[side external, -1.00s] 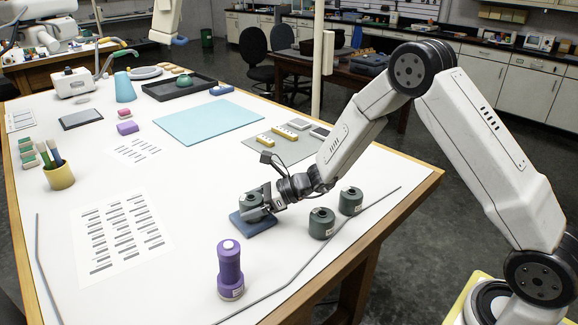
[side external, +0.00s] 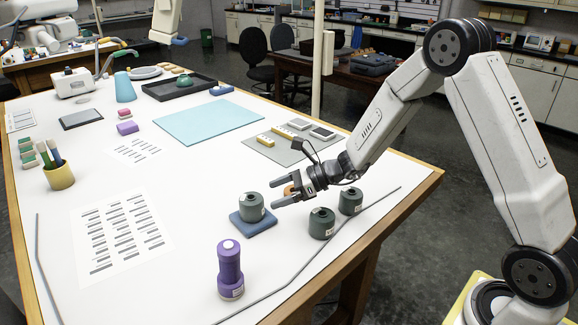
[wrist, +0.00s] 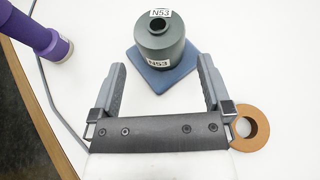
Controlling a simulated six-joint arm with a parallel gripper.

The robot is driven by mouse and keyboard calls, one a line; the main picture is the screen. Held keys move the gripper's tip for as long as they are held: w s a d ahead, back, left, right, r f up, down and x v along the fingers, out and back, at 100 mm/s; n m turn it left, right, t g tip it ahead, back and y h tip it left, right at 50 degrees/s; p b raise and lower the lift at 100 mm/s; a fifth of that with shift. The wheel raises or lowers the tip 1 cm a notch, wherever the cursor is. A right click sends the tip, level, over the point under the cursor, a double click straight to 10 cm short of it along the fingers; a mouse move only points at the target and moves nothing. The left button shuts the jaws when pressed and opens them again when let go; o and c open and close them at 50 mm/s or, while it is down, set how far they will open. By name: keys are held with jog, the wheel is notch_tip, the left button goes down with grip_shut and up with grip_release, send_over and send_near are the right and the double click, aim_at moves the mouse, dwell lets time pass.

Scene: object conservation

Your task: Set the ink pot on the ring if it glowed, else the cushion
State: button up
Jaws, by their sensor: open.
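A dark grey-green ink pot (side external: 252,206) stands upright on the blue cushion (side external: 262,228). In the wrist view the pot (wrist: 160,42) bears N53 labels, with the cushion (wrist: 185,70) under it. My gripper (side external: 274,192) is open and empty, apart from the pot and slightly above and to its right. In the wrist view its fingers (wrist: 162,68) point toward the pot without touching it. The tan ring (wrist: 250,127) lies on the table beside my right finger base; in the side view it is mostly hidden behind my gripper. No glow shows now.
Two similar pots, one nearer (side external: 321,224) and one farther (side external: 351,201), stand to the right of my gripper. A purple bottle-like object (side external: 230,270) stands in front. A thin grey strip (side external: 300,271) runs along the near edge.

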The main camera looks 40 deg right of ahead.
jog(key=shift+v, duration=2.35)
jog(key=shift+a, duration=0.1)
